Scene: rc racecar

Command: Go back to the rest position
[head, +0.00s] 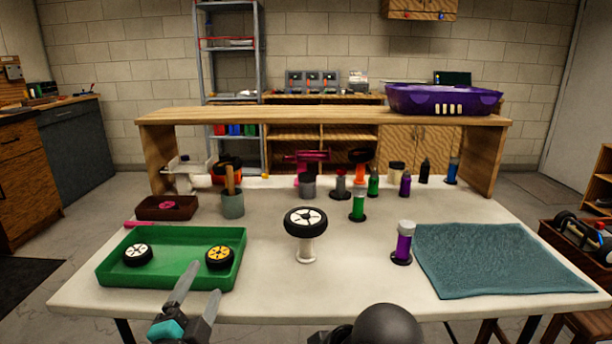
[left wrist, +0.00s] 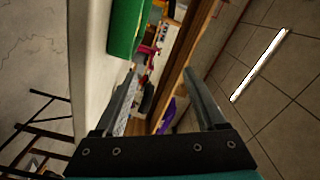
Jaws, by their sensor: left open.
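My left gripper (head: 197,294) is open and empty at the front edge of the table, in front of the green tray (head: 115,278). In the left wrist view the two fingers of the left gripper (left wrist: 165,85) stand wide apart with nothing between them. At the bottom middle of the head view is a dark rounded part of my own body. My right gripper cannot be made out in either view.
The green tray holds two wheels (head: 138,254). Another wheel (head: 305,221) sits on a white stand (head: 305,252) mid-table. A wooden shelf (head: 330,116) bears a purple bin (head: 440,99).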

